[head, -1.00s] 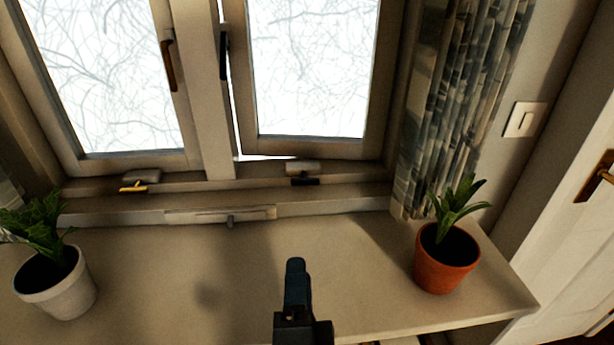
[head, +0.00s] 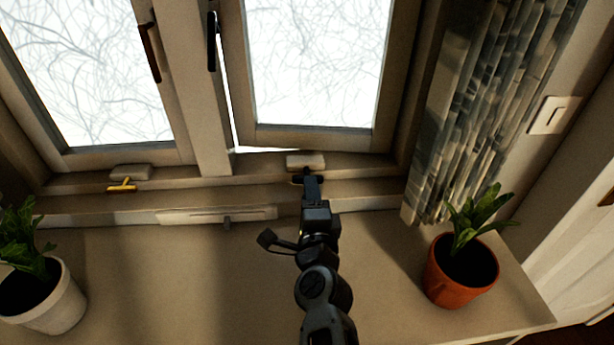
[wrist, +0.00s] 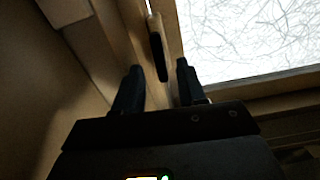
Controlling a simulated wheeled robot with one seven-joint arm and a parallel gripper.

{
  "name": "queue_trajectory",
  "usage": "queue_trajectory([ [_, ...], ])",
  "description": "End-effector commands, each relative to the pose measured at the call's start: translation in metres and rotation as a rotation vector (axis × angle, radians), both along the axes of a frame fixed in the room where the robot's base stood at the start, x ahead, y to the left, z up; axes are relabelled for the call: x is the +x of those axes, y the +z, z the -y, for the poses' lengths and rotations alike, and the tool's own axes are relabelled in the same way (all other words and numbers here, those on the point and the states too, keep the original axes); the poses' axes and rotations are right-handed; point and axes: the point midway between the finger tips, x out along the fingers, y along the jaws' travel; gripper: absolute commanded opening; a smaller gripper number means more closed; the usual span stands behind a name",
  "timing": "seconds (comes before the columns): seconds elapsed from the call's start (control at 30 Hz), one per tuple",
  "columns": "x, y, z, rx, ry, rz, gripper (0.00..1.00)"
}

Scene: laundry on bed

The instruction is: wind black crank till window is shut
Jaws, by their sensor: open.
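The right window sash (head: 318,139) is slightly ajar, with a bright gap along its left and bottom edges. Below it, a beige crank housing (head: 305,161) sits on the frame. The black crank (head: 297,180) is under it, partly hidden by my gripper (head: 310,180). In the wrist view my gripper (wrist: 159,67) is open and empty. The black crank (wrist: 159,57) appears between its two fingertips there, beyond or level with them; I see no contact.
Another housing with a yellow crank (head: 122,185) is under the left window. A black window handle (head: 212,41) is on the right sash. An orange pot plant (head: 459,277) and curtain (head: 465,110) stand right, a white pot (head: 45,301) left. The sill's middle is clear.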

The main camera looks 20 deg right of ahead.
Motion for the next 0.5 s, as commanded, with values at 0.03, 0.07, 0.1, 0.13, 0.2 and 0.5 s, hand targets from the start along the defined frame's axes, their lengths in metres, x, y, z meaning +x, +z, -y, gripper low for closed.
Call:
queue_trajectory([
  [0.03,0.006,0.0,0.004,0.0,-0.003,-0.001,0.4],
  [0.07,0.009,0.0,0.004,0.0,-0.003,0.0,0.4],
  [0.1,0.013,0.0,0.006,0.0,-0.003,0.0,0.4],
  [0.13,0.016,0.0,0.007,0.0,-0.003,0.0,0.4],
  [0.2,0.022,0.0,0.01,-0.001,-0.003,0.0,0.4],
  [0.5,0.044,0.0,0.015,0.0,-0.001,0.001,0.4],
])
